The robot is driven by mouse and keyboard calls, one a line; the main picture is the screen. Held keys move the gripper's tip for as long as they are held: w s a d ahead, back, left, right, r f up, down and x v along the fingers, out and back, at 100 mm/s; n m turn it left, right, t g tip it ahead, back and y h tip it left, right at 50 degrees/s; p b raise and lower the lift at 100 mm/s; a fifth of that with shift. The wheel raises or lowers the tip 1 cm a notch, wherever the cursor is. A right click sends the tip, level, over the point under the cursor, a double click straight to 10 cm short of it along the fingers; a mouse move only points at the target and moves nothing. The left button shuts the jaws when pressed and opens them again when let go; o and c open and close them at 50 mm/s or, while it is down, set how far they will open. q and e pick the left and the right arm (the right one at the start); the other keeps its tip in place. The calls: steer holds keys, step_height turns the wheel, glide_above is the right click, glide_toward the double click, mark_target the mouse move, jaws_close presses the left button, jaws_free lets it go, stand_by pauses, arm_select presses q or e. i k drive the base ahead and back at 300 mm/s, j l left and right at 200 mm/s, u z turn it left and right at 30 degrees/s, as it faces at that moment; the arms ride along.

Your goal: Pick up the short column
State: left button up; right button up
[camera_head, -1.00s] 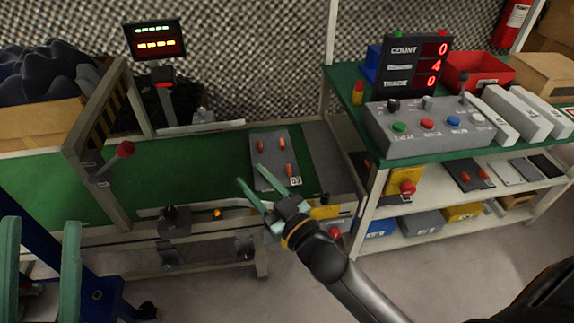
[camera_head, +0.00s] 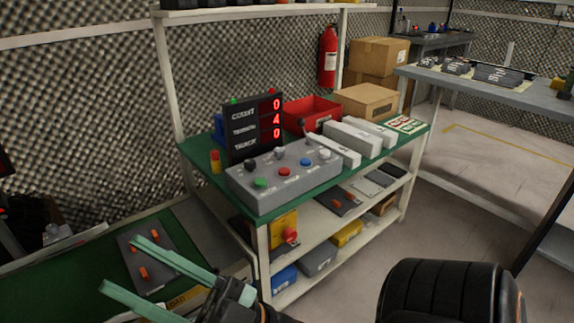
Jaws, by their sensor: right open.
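Several short orange pegs (camera_head: 143,273), perhaps the short columns, stand on a grey plate (camera_head: 160,227) on the green conveyor belt at lower left. I cannot tell for sure which thing is the short column. My right gripper (camera_head: 126,264) has two long pale green fingers spread apart, with nothing between them. It appears over the plate in the picture, one finger crossing in front of it and partly hiding it. Its height above the plate is unclear. My left gripper is not in view.
A green-topped bench (camera_head: 212,165) holds a grey button box (camera_head: 285,180), a count display (camera_head: 253,125), a red bin (camera_head: 312,113) and pale grey blocks (camera_head: 352,138). Its lower shelf carries bins and another plate with orange pieces (camera_head: 337,200). Open floor (camera_head: 455,180) lies at right.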

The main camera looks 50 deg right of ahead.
mark_target(390, 138)
steer(key=z, duration=2.3)
